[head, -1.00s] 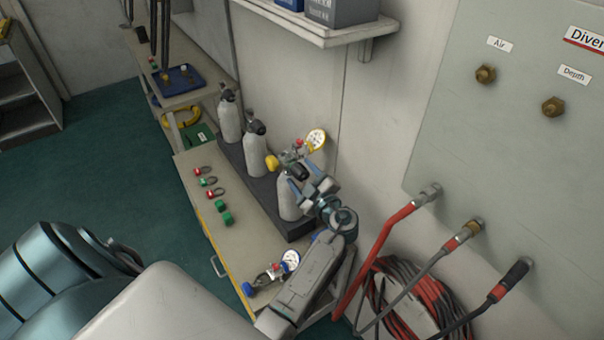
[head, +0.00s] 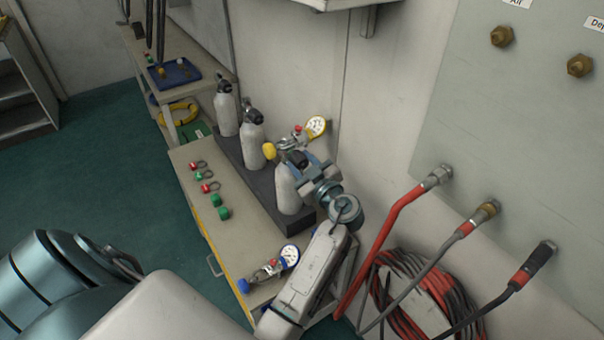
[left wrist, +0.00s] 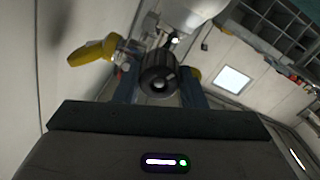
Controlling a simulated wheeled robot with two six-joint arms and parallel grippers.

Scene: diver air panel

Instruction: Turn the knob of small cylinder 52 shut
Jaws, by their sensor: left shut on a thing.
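Three pale small cylinders stand in a row on the dark rack. The nearest cylinder (head: 287,191) is where my left gripper (head: 302,163) is; its number is not readable. In the left wrist view its black ribbed knob (left wrist: 158,82) sits between the two blue fingers of my left gripper (left wrist: 160,90), which is shut on it. The pale cylinder body (left wrist: 192,12) shows above the knob. A regulator with a yellow knob (head: 269,151) and a round gauge (head: 316,126) is at this cylinder's top. My right gripper is not in view.
The dark rack (head: 235,160) stands on a bench (head: 237,240) with red and green caps. Another gauge (head: 289,254) with a blue knob lies at its near end. Red and grey hoses (head: 400,215) hang from the wall panel (head: 500,120) on the right.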

